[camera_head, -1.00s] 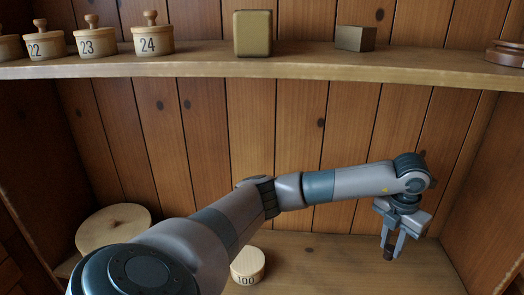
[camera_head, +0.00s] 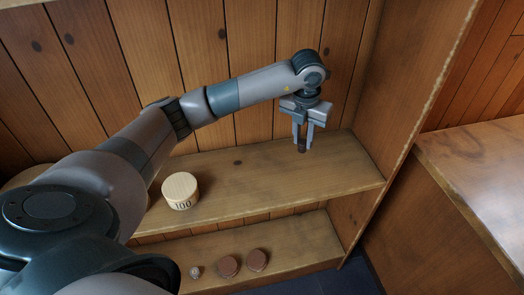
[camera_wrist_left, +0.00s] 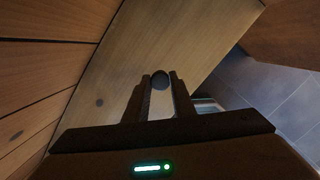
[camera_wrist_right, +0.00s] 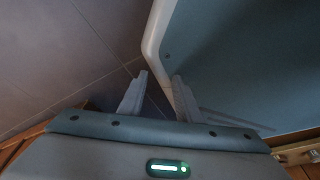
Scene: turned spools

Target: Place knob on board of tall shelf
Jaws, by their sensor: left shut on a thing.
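My left gripper (camera_head: 302,143) is shut on a small dark brown knob (camera_head: 301,149), which shows between and below its fingertips. In the left wrist view the round dark top of the knob (camera_wrist_left: 161,82) sits between the fingers, over pale wood. The gripper points down over the right part of the middle board (camera_head: 265,178) of the tall shelf. I cannot tell whether the knob touches the board or hangs just above it. My right gripper (camera_wrist_right: 158,92) is open and empty in the right wrist view, near grey floor and a large grey-green surface.
A round pale wooden piece marked 100 (camera_head: 181,190) stands on the same board, left of the knob. The lower board (camera_head: 305,243) holds two brown round pieces (camera_head: 243,263) and a small pale one. The shelf's side wall (camera_head: 372,130) is close on the right. Board around the knob is clear.

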